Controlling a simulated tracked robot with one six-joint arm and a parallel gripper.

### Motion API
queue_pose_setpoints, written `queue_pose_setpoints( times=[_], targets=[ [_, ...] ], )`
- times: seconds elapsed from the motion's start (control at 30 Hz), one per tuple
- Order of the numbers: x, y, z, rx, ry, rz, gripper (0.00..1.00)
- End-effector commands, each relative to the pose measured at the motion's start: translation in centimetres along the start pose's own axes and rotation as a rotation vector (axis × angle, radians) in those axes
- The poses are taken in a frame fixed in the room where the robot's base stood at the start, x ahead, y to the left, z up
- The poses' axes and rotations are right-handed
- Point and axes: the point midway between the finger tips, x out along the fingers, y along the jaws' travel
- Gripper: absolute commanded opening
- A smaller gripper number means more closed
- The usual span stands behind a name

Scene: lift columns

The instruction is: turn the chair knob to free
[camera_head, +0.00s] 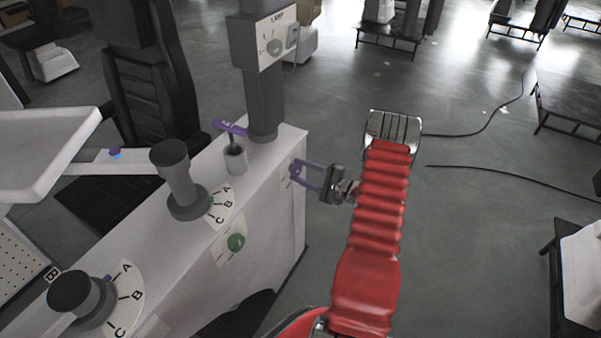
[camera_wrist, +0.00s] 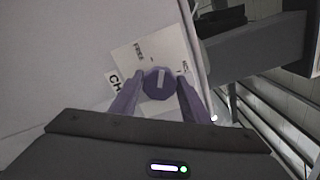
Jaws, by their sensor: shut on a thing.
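The chair knob (camera_wrist: 155,86) is a small round purple knob with a pale mark, on a white label plate (camera_wrist: 128,56) in the wrist view. The mark points roughly up in that view, between two small words too blurred to read surely. Dark letters "CH" show at the plate's left. My gripper (camera_head: 298,173) has purple fingers on both sides of the knob and is shut on it. In the head view the fingers reach the right side face of the white console (camera_head: 265,190), and the knob cannot be made out between them.
A black chair (camera_head: 150,80) stands behind.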

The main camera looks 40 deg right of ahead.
Motion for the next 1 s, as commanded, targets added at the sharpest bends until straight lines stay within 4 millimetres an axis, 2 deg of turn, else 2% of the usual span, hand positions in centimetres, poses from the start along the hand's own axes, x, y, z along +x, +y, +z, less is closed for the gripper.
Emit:
queue_pose_setpoints(
  times=[0.5, 0.73, 1.0],
  targets=[
    [0.03, 0.81, 0.19, -0.417, -0.006, 0.007, 0.20],
    [0.03, 0.90, 0.13, -0.503, -0.006, 0.008, 0.20],
    [0.02, 0.93, 0.06, -0.526, -0.004, 0.009, 0.20]
  ],
)
